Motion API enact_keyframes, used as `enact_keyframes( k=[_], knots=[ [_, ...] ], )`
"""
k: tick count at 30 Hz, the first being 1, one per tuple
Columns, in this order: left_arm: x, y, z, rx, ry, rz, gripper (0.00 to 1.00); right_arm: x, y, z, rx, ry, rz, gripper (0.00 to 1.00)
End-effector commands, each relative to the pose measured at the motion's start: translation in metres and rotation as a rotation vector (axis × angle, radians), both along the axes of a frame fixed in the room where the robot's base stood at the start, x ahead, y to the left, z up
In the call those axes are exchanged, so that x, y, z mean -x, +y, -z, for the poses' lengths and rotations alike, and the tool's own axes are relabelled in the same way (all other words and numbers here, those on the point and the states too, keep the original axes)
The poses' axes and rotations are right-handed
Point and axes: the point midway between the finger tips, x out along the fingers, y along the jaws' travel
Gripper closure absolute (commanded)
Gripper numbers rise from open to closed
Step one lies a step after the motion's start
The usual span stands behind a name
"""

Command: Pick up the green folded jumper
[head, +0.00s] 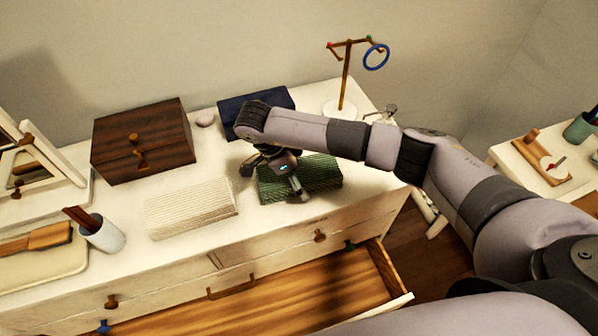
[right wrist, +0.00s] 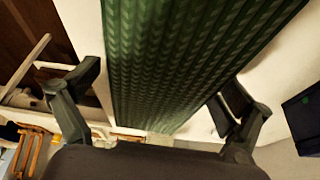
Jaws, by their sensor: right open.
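The green folded jumper (head: 322,178) lies on the white dresser top near its front edge. My right gripper (head: 274,178) is open and over the jumper's left part, pointing down, and hides some of it. In the right wrist view the ribbed green jumper (right wrist: 185,65) fills the middle, between the two spread fingers of my right gripper (right wrist: 160,105). One finger shows on each side of it; I cannot tell whether they touch it. My left gripper is not in view.
A cream folded garment (head: 190,208) lies left of the jumper. A dark blue folded item (head: 235,107) and a dark wooden box (head: 140,140) sit behind. A stand with a blue ring (head: 376,57) is at the back right. The drawer (head: 270,298) below is open.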

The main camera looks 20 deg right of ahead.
Motion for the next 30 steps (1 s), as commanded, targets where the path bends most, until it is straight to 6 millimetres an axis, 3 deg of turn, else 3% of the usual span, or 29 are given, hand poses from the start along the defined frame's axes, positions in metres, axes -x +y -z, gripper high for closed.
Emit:
enact_keyframes(
  k=[9,30],
  knots=[
    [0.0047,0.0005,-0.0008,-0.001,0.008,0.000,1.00,-0.0001,-0.0023,0.0060,0.000,-0.001,0.000,0.04],
    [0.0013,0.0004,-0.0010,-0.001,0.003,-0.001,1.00,-0.0001,-0.0020,0.0054,0.000,-0.001,0.000,0.51]
  ],
)
